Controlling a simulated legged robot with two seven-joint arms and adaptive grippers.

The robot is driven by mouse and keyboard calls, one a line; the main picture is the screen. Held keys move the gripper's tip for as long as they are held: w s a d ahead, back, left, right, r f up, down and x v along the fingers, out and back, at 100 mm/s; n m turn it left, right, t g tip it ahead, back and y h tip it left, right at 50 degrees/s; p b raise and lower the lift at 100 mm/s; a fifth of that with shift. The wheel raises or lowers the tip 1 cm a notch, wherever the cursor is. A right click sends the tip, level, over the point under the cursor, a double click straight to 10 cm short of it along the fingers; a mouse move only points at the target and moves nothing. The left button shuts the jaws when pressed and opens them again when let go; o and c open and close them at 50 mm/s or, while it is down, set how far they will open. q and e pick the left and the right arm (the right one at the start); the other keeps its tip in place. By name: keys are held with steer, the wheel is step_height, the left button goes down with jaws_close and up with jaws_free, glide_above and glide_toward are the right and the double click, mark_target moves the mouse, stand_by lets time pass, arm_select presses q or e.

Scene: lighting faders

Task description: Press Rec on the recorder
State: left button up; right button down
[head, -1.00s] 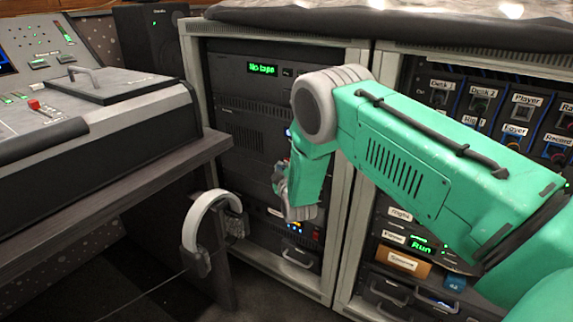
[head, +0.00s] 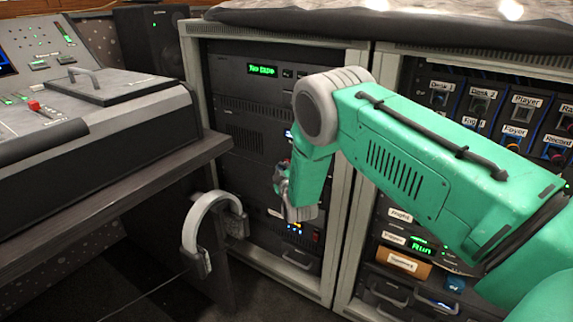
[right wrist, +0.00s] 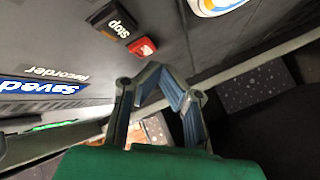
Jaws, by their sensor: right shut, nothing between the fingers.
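In the right wrist view the recorder (right wrist: 60,55) has a blue display reading "saved". Beside its black Stop button (right wrist: 112,24) is a red button (right wrist: 143,47), whose lettering is too small to read. My right gripper (right wrist: 157,70) is shut and empty, its fingertips close to the red button; a small gap seems to show between them. In the head view my right gripper (head: 283,180) is at the dark rack, mostly hidden by my own arm. My arm also hides most of the recorder's front there. My left gripper is out of view.
Headphones (head: 207,225) hang at the desk edge (head: 120,190), left of the gripper. The rack unit above reads "No tape" (head: 262,69). A second rack (head: 385,215) with labelled controls stands right. A mixing console (head: 90,115) is at the left.

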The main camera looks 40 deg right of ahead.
steer(key=shift+d, duration=0.1)
stand_by(0.5)
steer(key=shift+w+d+r, duration=0.1)
steer(key=shift+w+d, duration=0.05)
steer(key=shift+d, duration=0.15)
steer(key=shift+w+d, duration=0.1)
steer(key=shift+d, duration=0.2)
stand_by(0.7)
steer(key=shift+a, duration=0.1)
steer(key=shift+s+a+p, duration=0.3)
steer(key=shift+a+p, duration=0.1)
steer(key=shift+a, duration=0.2)
steer(key=shift+a, duration=0.1)
steer(key=a, duration=0.1)
steer(key=s+a+p, duration=0.1)
steer(key=a, duration=0.1)
steer(key=s+a, duration=0.1)
steer(key=shift+a+p, duration=0.2)
steer(key=shift+p, duration=0.2)
